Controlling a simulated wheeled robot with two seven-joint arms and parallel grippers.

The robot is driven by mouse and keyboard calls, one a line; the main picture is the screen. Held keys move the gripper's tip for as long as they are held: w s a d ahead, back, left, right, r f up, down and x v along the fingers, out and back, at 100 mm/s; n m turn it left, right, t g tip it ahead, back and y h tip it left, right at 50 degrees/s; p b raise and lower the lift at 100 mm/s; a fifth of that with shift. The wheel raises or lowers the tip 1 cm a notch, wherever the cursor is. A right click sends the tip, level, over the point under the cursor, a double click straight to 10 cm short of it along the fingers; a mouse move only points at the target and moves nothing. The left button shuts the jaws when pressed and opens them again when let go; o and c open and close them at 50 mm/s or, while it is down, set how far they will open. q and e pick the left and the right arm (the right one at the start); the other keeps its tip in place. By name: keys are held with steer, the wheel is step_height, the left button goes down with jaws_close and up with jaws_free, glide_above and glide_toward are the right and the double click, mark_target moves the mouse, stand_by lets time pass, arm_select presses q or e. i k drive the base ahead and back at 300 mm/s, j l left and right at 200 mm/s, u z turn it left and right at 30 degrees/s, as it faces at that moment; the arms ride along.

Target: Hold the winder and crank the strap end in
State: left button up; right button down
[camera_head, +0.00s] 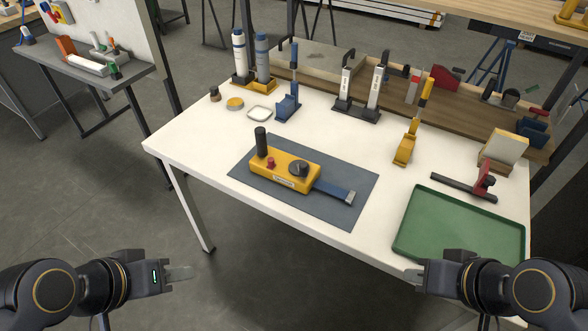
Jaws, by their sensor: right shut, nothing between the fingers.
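A yellow winder (283,170) lies on a dark grey mat (347,207) in the middle of the white table. A black upright handle (261,141) stands at its left end. A red knob (270,163) and a round black knob (298,169) sit on its top. A blue strap end (333,189) with a pale metal tip sticks out of its right end. My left gripper (180,273) is in front of the table at the lower left, away from the winder; its opening cannot be made out. My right gripper (414,277) is shut and empty near the green tray's front corner.
A green tray (460,235) lies at the table's right front. A red and black clamp (480,187), a yellow-handled tool (411,140) and a blue tool (289,105) stand around the mat. Bottles (240,57) stand at the back left. The left front of the table is clear.

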mark_target(296, 168)
steer(key=i+j+z, duration=0.15)
steer(key=j, duration=0.2)
steer(key=i+j+z, duration=0.15)
steer(key=j, duration=0.2)
steer(key=i+j+z, duration=0.15)
steer(key=j, duration=0.2)
steer(key=i+j+z, duration=0.15)
steer(key=j, duration=0.25)
steer(key=i+j+z, duration=0.1)
steer(key=j, duration=0.25)
steer(key=z, duration=0.6)
